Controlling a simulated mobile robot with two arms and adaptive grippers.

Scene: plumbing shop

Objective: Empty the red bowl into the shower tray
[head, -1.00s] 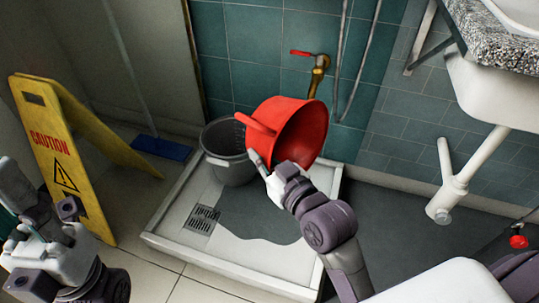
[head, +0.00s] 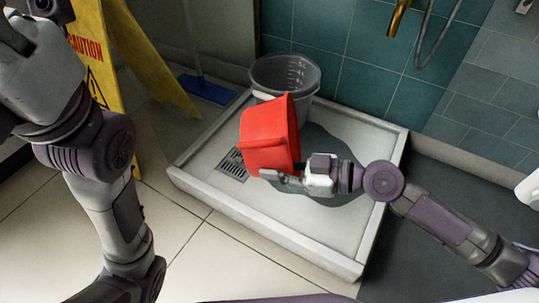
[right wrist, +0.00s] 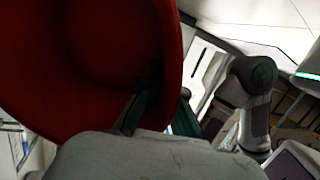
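The red bowl (head: 268,135) is held steeply tilted, nearly on its side, above the white shower tray (head: 285,228). My right gripper (head: 283,178) is shut on the bowl's edge at its lower side. In the right wrist view the dark fingers (right wrist: 160,108) straddle the rim of the bowl (right wrist: 85,65), whose visible inside looks dark red with no contents seen. A dark, wet-looking patch (head: 345,199) lies on the tray floor, beside the drain grate (head: 232,166). My left gripper (head: 28,45) is raised at the upper left, partly cut off; its fingers are unclear.
A grey bucket (head: 285,75) stands in the tray's back corner, close behind the bowl. A yellow caution sign (head: 150,62) and a blue broom head (head: 208,90) stand left of the tray. A brass tap (head: 398,18) is on the wall. The tiled floor in front is clear.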

